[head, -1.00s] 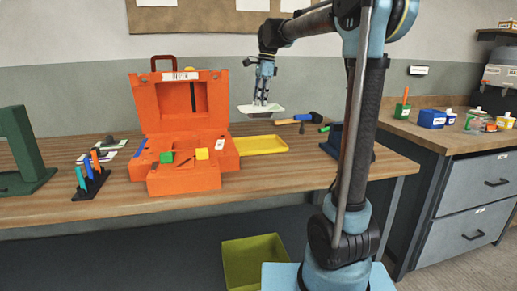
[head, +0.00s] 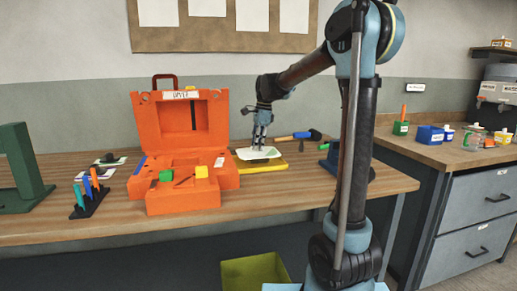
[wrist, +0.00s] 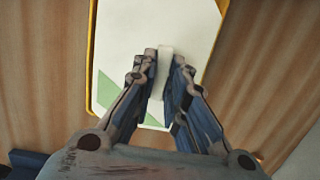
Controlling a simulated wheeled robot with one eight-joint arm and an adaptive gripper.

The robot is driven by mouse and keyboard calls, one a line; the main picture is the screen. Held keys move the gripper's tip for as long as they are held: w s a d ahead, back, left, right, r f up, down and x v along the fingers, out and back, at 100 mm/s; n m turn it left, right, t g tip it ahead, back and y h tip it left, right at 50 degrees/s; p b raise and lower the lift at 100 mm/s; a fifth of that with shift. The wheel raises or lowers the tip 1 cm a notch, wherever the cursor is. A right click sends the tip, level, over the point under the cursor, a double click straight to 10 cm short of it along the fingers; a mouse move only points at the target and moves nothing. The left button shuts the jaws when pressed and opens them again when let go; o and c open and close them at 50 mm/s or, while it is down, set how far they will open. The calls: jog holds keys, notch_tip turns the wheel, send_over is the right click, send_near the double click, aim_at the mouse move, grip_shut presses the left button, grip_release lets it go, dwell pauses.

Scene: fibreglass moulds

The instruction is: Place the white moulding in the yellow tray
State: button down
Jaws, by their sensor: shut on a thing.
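The white moulding (head: 258,153) is a flat pale piece with a raised grip in its middle. My gripper (head: 261,140) points down over it in the head view. In the wrist view, my gripper (wrist: 164,68) is shut on the raised grip of the moulding (wrist: 140,28), which has a green patch at one corner. The yellow tray (head: 263,166) lies beneath the moulding, to the right of the orange box. Its rim (wrist: 91,55) shows along the moulding's left side in the wrist view. I cannot tell whether moulding and tray floor touch.
An open orange toolbox (head: 185,135) stands close to the left of the tray. A blue-handled hammer (head: 293,136) lies behind it, and a dark blue object (head: 331,157) stands to the right. Wood table is bare in front of the tray.

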jog(key=shift+f, duration=0.5)
jog(key=c, duration=1.6)
grip_release()
notch_tip(320, 180, up, 12)
jog(key=d, duration=0.1)
jog(key=shift+w+d, duration=0.15)
jog(key=shift+d, duration=0.25)
